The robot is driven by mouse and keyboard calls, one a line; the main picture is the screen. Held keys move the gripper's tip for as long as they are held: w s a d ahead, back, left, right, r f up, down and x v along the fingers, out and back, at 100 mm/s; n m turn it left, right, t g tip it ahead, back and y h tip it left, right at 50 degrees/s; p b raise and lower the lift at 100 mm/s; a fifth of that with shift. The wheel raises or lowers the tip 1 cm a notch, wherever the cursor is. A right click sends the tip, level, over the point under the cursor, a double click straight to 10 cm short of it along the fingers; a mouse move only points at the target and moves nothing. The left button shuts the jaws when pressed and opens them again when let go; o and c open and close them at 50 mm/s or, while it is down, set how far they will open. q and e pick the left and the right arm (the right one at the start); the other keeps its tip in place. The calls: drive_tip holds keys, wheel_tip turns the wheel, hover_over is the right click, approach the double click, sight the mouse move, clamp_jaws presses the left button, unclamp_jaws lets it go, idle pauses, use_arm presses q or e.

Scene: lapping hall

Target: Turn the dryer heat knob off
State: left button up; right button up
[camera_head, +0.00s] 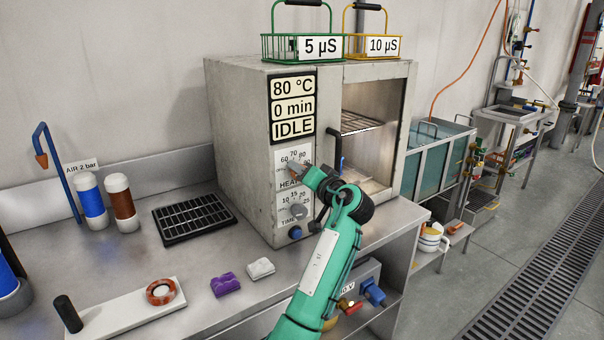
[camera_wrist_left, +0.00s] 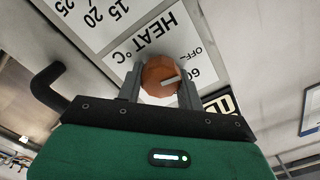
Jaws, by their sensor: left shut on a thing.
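The dryer (camera_head: 238,140) is a grey box on the bench. Its display (camera_head: 292,108) reads 80 °C, 0 min and IDLE. The orange-brown heat knob (camera_wrist_left: 158,70) has a white pointer line that points roughly at the 60 mark, near OFF. In the head view the knob is mostly hidden behind my left gripper (camera_head: 302,171). In the left wrist view the two fingers of my left gripper (camera_wrist_left: 161,84) are shut on the knob, one on each side. The grey time knob (camera_head: 298,211) is just below. My right gripper is out of view.
The dryer door handle (camera_head: 335,150) is close right of my left gripper, and its chamber shows racks. A blue button (camera_head: 295,232) is below the time knob. Green (camera_head: 290,47) and yellow (camera_head: 372,46) baskets stand on top. A black rack (camera_head: 194,218) lies left on the bench.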

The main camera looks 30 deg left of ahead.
use_arm(q)
drive_tip(key=shift+f, duration=0.15)
drive_tip(key=o, duration=1)
drive_tip(key=shift+d, duration=0.1)
drive_tip(key=b+v, duration=0.1)
drive_tip(key=v, duration=1.2)
drive_tip(key=shift+s+d, duration=0.2)
drive_tip(key=shift+d, duration=0.1)
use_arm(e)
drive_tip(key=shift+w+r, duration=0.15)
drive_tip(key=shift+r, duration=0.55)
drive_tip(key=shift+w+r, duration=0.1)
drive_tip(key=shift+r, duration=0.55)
